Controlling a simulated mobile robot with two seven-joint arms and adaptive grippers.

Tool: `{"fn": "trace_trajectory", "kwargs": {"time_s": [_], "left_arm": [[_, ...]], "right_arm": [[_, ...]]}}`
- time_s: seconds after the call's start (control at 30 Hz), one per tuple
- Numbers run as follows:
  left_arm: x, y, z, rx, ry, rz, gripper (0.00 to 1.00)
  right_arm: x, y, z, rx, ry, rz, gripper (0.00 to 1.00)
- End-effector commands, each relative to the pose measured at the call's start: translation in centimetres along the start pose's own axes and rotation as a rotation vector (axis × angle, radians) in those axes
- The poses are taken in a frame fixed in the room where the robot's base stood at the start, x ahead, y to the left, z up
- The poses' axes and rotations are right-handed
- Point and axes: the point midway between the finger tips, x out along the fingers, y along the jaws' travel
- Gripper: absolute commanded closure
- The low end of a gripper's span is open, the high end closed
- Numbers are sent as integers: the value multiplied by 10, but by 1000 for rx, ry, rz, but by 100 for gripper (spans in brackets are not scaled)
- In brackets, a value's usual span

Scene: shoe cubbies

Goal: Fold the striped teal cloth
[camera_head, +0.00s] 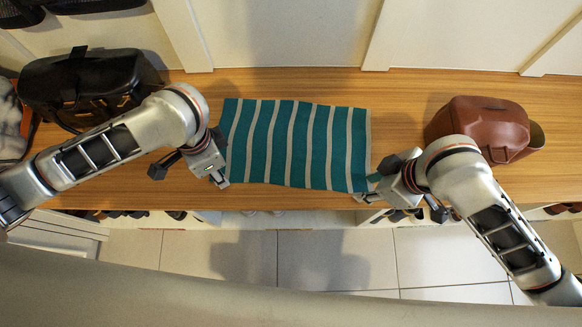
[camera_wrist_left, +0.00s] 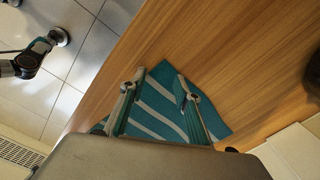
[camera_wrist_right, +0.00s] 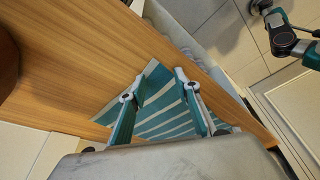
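The striped teal cloth (camera_head: 296,145) lies spread out on the wooden bench top, with white stripes running front to back. Its front edge is close to the bench's front edge. My left gripper (camera_head: 222,181) is at the cloth's front left corner. In the left wrist view its fingers (camera_wrist_left: 157,84) are apart, with part of the cloth (camera_wrist_left: 160,105) showing between them. My right gripper (camera_head: 366,189) is at the front right corner. In the right wrist view its fingers (camera_wrist_right: 157,84) are also apart, with cloth (camera_wrist_right: 165,112) between them. I cannot tell whether the fingertips touch the cloth.
A black bag (camera_head: 85,85) stands on the bench at the left, behind my left arm. A brown leather bag (camera_head: 478,127) stands at the right, close to my right arm. Shoes sit in cubbies below the front edge. The bench (camera_head: 300,82) behind the cloth is clear.

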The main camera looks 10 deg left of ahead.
Motion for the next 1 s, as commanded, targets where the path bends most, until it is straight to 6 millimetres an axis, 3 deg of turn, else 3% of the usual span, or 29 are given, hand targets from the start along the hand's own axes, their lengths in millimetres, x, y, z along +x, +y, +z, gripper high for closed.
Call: {"fn": "trace_trajectory", "kwargs": {"time_s": [0.43,0.7,1.0], "left_arm": [[8,3,2,0,-5,8,68],[9,3,2,-1,-5,8,100],[9,3,2,0,-4,7,100]], "right_arm": [[7,-3,4,2,-5,-8,68],[9,-3,4,1,-5,-9,100],[10,-3,4,2,-8,-9,100]]}}
